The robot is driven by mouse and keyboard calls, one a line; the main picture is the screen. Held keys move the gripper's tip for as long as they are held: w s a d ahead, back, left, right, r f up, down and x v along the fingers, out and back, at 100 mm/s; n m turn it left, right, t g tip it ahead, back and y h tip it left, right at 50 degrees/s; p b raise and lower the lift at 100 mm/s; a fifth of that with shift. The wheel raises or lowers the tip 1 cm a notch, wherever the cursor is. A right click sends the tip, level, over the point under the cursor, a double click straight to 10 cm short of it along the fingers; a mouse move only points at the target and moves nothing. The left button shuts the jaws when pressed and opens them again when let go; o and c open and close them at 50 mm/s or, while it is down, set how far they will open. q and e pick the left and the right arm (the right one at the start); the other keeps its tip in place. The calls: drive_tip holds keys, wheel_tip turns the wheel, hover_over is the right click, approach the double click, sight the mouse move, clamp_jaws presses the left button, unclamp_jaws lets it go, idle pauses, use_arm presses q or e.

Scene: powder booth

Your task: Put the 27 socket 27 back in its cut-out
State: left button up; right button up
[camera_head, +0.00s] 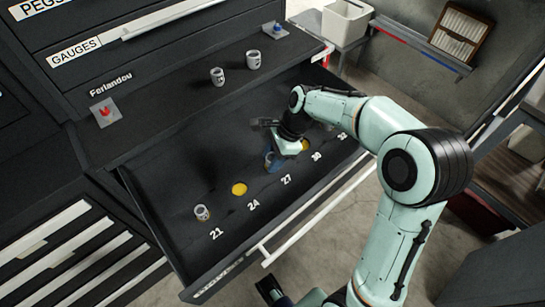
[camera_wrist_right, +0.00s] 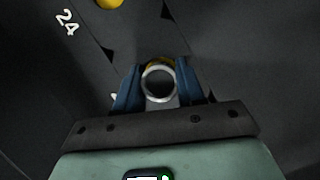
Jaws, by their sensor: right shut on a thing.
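My right gripper (camera_head: 269,163) points down into the open drawer (camera_head: 160,193) at the place marked 27. In the right wrist view its blue fingers (camera_wrist_right: 160,92) are shut on the 27 socket, a grey metal ring (camera_wrist_right: 158,84) seen from its open end. A strip of yellow cut-out floor (camera_wrist_right: 160,61) shows just behind the socket. I cannot tell whether the socket is in the cut-out or above it. In the head view the gripper hides most of the socket. Part of what looks like my left gripper (camera_head: 281,299) shows at the bottom edge; its fingers are not clear.
A socket (camera_head: 202,213) stands at mark 21. Yellow empty cut-outs show at 24 (camera_head: 239,189) and 30 (camera_head: 305,145). Two sockets (camera_head: 217,76) (camera_head: 253,60) stand on the ledge behind, between a red knob (camera_head: 104,112) and a blue knob (camera_head: 278,29). The drawer has a front handle (camera_head: 315,212).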

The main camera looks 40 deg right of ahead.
drive_tip(key=shift+s+f, duration=0.3)
drive_tip(key=shift+f, duration=0.5)
drive_tip(key=o, duration=1.2)
drive_tip(key=shift+d, duration=0.15)
drive_tip(key=p+v, duration=0.1)
drive_tip(key=v, duration=0.4)
drive_tip(key=p+v, duration=0.1)
drive_tip(key=v, duration=0.4)
drive_tip(key=w+p+v, duration=0.1)
drive_tip(key=v, duration=0.4)
drive_tip(key=shift+a+r, duration=0.1)
drive_tip(key=shift+a, duration=0.15)
